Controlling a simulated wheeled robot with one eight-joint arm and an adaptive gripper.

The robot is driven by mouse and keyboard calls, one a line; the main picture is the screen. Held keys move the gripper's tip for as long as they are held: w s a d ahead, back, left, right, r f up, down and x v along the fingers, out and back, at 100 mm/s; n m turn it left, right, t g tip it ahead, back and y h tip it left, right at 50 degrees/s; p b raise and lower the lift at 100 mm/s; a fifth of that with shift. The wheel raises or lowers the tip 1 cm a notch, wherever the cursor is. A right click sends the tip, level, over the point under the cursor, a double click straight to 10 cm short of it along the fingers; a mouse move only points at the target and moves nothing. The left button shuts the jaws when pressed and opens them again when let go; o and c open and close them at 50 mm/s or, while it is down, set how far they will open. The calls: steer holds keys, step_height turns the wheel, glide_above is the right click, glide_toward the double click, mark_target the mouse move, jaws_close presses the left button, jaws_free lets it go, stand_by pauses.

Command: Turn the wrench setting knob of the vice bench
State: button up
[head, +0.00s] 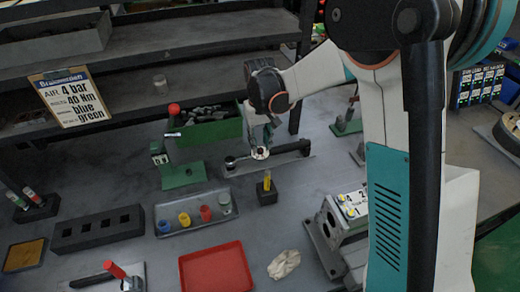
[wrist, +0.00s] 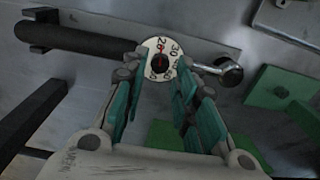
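The wrench setting knob shows in the wrist view as a small black knob (wrist: 159,64) with a red pointer at the centre of a white numbered dial (wrist: 152,48). The pointer is near the 28 mark. The dial sits on a torque wrench with a dark handle (wrist: 85,38) to the left and a metal head (wrist: 230,70) to the right. In the head view the wrench (head: 288,148) lies along the back of the bench. My gripper (wrist: 161,68) is open over the dial, with its green fingers on either side of the knob. Contact cannot be told.
A sign (head: 70,98) reads 4 bar, 40 Nm, blue, green. A green bin (head: 212,128) and green stand (head: 184,175) are left of the wrench. A yellow-tipped block (head: 267,195), a tray of coloured pieces (head: 170,226), a red tray (head: 216,270) and a vice (head: 335,230) are nearer.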

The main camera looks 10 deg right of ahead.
mark_target(260, 151)
steer(key=shift+f+b, duration=0.3)
steer(key=shift+f, duration=0.9)
jaws_close()
steer(key=shift+m, duration=0.3)
steer(key=shift+m+p, duration=0.5)
steer(key=shift+m, duration=2.2)
